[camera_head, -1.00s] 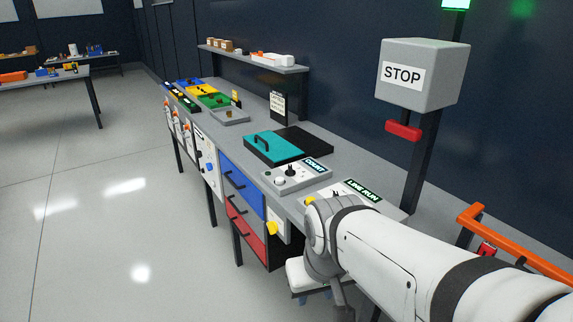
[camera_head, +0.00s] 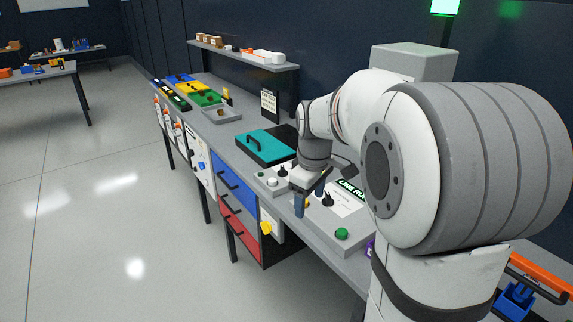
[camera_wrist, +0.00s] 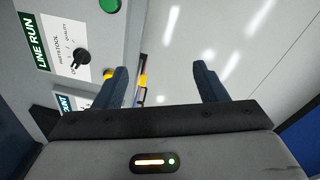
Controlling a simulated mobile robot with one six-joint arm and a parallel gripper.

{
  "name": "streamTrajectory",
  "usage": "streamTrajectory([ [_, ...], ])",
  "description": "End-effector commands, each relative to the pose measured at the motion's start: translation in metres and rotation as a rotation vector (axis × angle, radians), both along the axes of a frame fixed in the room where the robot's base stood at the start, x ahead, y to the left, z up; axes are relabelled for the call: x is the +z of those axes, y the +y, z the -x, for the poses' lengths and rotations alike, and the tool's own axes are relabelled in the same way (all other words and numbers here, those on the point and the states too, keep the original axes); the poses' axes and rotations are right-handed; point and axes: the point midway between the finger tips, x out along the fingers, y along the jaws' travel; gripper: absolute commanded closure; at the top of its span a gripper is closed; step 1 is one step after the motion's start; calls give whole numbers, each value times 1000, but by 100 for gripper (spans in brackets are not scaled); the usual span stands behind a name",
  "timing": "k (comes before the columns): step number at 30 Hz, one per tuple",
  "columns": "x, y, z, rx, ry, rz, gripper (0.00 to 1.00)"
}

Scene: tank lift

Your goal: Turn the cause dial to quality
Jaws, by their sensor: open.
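The dial with a black knob (camera_head: 327,199) is on the sloped LINE RUN panel (camera_head: 352,208). In the wrist view the same knob (camera_wrist: 82,57) is at the upper left, on a white label where PARTS, TOOL and QUALITY can be read. I cannot tell surely which word its pointer faces. My gripper (camera_head: 309,198) is open and empty, with blue fingers pointing down near the bench's front edge, just left of the knob. In the wrist view my gripper (camera_wrist: 163,70) shows its fingers apart, with the knob outside them to the left.
A green button (camera_head: 341,234) is on the panel's near end. Left of my gripper is another panel with a white button (camera_head: 272,182) and a black knob (camera_head: 282,170). A teal lid (camera_head: 265,148) lies beyond. Drawers (camera_head: 238,190) are under the bench; the floor in front is clear.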

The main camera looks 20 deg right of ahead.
Motion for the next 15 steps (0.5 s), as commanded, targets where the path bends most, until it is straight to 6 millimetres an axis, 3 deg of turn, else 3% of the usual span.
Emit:
streamTrajectory([
  [1, 2, -13, -24, 67, 20, 7, 35],
  [6, -10, -56, -91, 332, 67, 24, 35],
  [10, -26, -86, -129, 508, 95, 27, 35],
  [15, -46, -112, -156, 660, 114, 26, 35],
])
